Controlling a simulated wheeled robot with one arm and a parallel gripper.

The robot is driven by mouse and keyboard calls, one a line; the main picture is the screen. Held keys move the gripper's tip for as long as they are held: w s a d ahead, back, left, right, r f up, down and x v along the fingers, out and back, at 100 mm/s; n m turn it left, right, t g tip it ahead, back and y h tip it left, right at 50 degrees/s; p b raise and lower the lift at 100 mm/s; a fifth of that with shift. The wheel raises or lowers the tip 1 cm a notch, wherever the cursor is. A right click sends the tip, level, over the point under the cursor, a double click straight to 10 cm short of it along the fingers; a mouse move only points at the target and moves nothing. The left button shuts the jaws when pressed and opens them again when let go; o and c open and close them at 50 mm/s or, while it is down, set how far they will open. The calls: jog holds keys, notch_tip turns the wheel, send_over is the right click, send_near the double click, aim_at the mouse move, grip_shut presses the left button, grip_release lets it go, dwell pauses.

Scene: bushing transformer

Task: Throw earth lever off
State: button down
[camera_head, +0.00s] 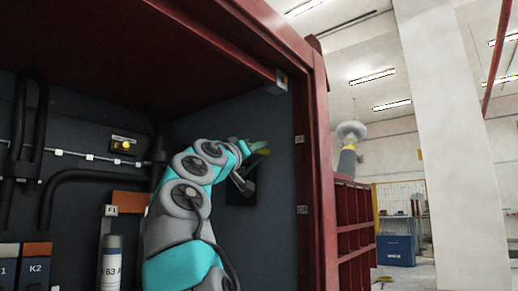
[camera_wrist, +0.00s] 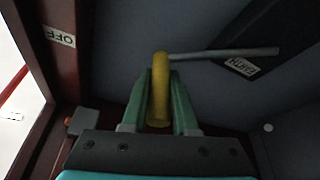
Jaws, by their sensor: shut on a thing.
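The earth lever has a yellow handle (camera_wrist: 160,64) and a thin grey rod (camera_wrist: 228,53) that runs right from its top in the wrist view. My gripper (camera_wrist: 161,92) has its green fingers on both sides of the yellow handle, shut on it. An EARTH label (camera_wrist: 242,67) is on a dark part near the rod, and an OFF label (camera_wrist: 60,36) is on the red frame at the left; both read upside down. In the head view, my arm reaches to the inner right wall, where a bit of the yellow handle (camera_head: 262,151) shows; the fingers are mostly hidden there.
The red cabinet frame (camera_head: 318,160) edges the opening on the right. A bolt head (camera_wrist: 268,127) shows in the wrist view.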

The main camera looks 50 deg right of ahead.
jog(key=shift+w+r+p, duration=0.35)
jog(key=shift+w+r, duration=0.1)
jog(key=shift+r, duration=0.1)
jog(key=c, duration=0.7)
grip_release()
jog(key=shift+a+f, duration=0.1)
jog(key=shift+a, duration=0.05)
jog(key=shift+b+v, duration=1.7)
jog(key=shift+v, duration=2.05)
